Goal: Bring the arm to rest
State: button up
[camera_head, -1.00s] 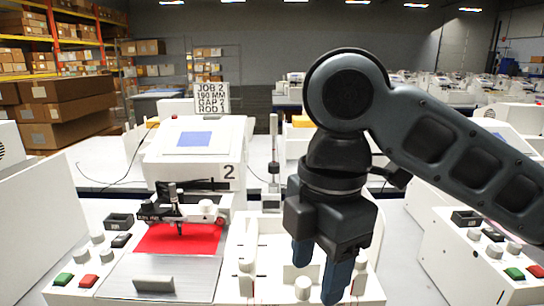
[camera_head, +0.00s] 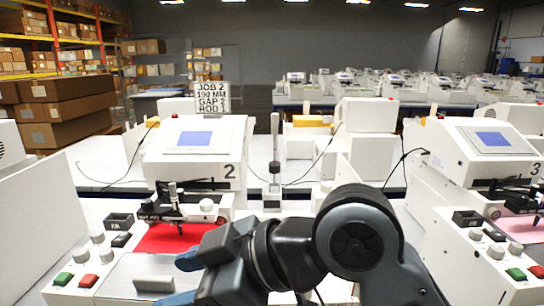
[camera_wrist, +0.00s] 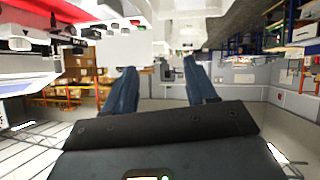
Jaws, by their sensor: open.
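My gripper (camera_head: 182,279) is at the bottom of the head view, in front of plotter 2 (camera_head: 195,165), pointing left. My arm is folded low, and covers the right part of the plotter's front and the area beside it. In the wrist view my gripper (camera_wrist: 157,75) shows its two blue fingers spread apart with nothing between them. The wrist picture appears upside down, with the red sheet at its upper left. In the head view the red sheet (camera_head: 165,238) lies on the plotter bed under the pen carriage (camera_head: 178,205).
A job sign (camera_head: 211,98) stands behind plotter 2. Plotter 3 (camera_head: 485,150) is at the right with a pink sheet. Green (camera_head: 63,279) and red (camera_head: 88,281) buttons are at the front left. Shelves with cartons (camera_head: 50,95) stand at the far left.

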jog(key=s+d+f+m+t+h, duration=0.4)
jog(key=s+d+f+m+t, duration=0.15)
jog(key=d+f+m, duration=0.35)
jog(key=s+d+f+m+t+h, duration=0.3)
jog(key=s+d+f+m+t, duration=0.2)
jog(key=d+f+m+t, duration=0.4)
jog(key=s+d+r+g+h, duration=0.1)
jog(key=s+d+h, duration=0.1)
jog(key=s+d, duration=0.4)
jog(key=s+d+r+g+h, duration=0.1)
jog(key=s+d, duration=0.6)
jog(key=s, duration=0.7)
jog(key=shift+d+r+h, duration=0.3)
jog(key=shift+r+h, duration=0.35)
jog(key=shift+h, duration=0.25)
